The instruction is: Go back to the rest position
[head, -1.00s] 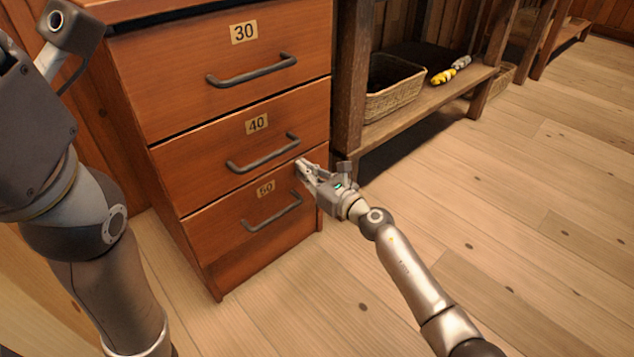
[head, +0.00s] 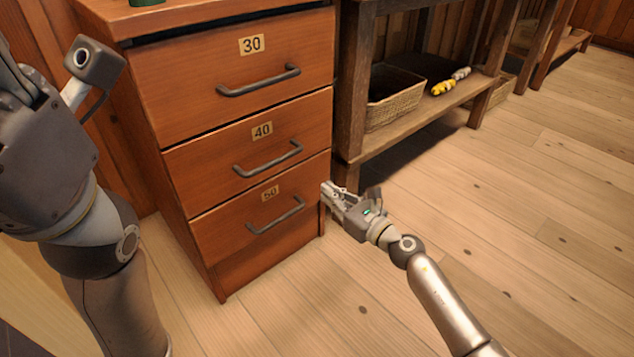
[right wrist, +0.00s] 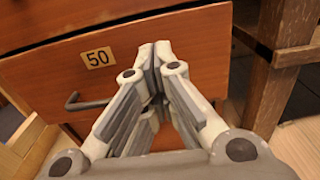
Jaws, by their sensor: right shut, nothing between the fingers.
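My right gripper (head: 327,190) is shut and empty beside the right edge of the wooden drawer cabinet (head: 222,283), level with the drawer marked 50 (head: 222,222). In the right wrist view, its fingers (right wrist: 154,52) meet in front of that drawer's face, to the right of the 50 label (right wrist: 97,57) and the dark handle (right wrist: 85,103). It holds nothing. My left arm (head: 110,280) runs up the left side of the head view. Part of the left hand (head: 20,80) shows at the left edge, but its fingertips cannot be made out clearly.
The drawers marked 30 (head: 190,75) and 40 (head: 205,160) sit above the 50 drawer and look closed. A wooden bench (head: 420,122) to the right bears a wicker basket (head: 395,112) and yellow-and-grey spools (head: 445,88). The plank floor (head: 540,270) at right is clear.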

